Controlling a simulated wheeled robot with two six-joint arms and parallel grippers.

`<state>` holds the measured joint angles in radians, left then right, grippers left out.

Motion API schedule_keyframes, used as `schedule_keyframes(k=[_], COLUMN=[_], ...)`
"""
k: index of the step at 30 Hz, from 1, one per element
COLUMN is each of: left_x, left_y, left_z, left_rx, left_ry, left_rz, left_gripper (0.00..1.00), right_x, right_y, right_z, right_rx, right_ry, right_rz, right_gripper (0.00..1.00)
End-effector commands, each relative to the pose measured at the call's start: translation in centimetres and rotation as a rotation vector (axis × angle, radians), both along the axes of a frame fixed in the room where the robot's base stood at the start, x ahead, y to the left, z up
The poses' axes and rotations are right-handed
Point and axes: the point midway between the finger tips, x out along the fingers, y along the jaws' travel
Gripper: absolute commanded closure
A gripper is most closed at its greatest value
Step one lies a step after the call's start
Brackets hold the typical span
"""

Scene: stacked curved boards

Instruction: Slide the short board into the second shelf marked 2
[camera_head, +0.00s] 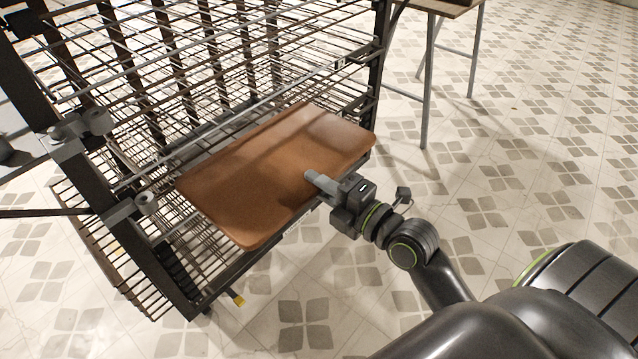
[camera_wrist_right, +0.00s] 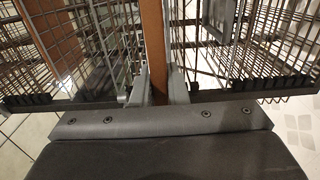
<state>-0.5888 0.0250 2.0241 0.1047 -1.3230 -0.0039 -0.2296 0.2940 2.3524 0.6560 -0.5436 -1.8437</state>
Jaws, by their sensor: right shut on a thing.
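The short board (camera_head: 270,175) is a brown, slightly curved panel. In the head view it lies roughly flat at a lower level of the wire rack (camera_head: 170,275), with its front edge toward me. My right gripper (camera_head: 322,186) is shut on that front edge, right of its middle. In the right wrist view the board (camera_wrist_right: 153,45) shows edge-on as a brown strip between the two grey fingers (camera_wrist_right: 158,88). Whether the board rests on the shelf wires is hidden beneath it. The number 2 cannot be read. My left gripper is not in view.
Dark rack posts (camera_head: 375,60) stand at both sides of the board. Wire shelves (camera_head: 220,60) lie above and behind it. Grey clamps (camera_head: 80,125) sit on the left post. A table (camera_head: 430,70) stands at the back right. Tiled floor (camera_head: 500,190) is open to the right.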

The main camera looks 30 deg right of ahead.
Motion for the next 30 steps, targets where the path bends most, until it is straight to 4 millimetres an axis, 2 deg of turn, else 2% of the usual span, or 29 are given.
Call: schedule_keyframes(k=[11,30], left_x=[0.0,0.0], left_y=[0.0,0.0], left_z=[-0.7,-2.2], left_rx=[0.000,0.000], left_ry=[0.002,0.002], left_rz=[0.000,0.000], left_gripper=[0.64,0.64], right_x=[0.2,4.2], right_y=[0.1,1.6], right_z=[0.1,0.1], right_rx=[0.001,0.003], right_ry=[-0.008,-0.008], right_rz=[0.000,0.000], right_gripper=[1.00,1.00])
